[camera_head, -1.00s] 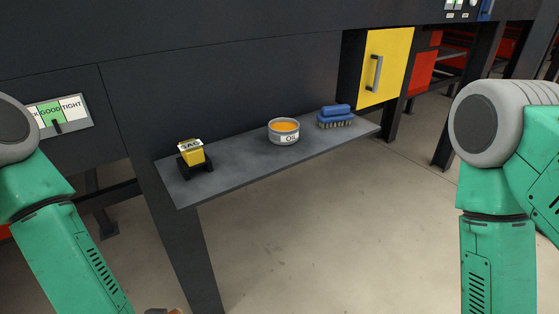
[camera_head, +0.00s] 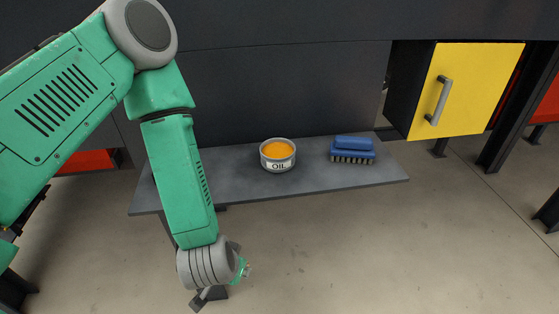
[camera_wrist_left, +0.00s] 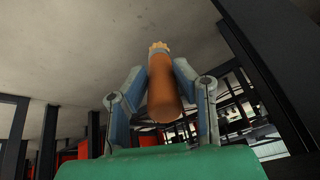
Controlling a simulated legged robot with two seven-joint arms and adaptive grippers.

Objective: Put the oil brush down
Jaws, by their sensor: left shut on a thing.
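The oil brush (camera_wrist_left: 163,90) shows in the left wrist view as an orange-brown handle with a pale tip pointing away from the camera. My left gripper (camera_wrist_left: 160,88) is shut on its handle, one finger on each side. In the head view my left gripper (camera_head: 212,296) hangs low, in front of and below the front edge of the grey shelf (camera_head: 235,188). The brush cannot be made out clearly there. An open tin of orange oil (camera_head: 278,163), labelled OIL, stands on the shelf. My right gripper is not in view.
A blue scrubbing brush (camera_head: 352,145) lies on the shelf right of the tin. A yellow cabinet door (camera_head: 480,85) with a grey handle is at the upper right. Bare shelf lies between tin and blue brush and towards the right end. My left arm covers the shelf's left part.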

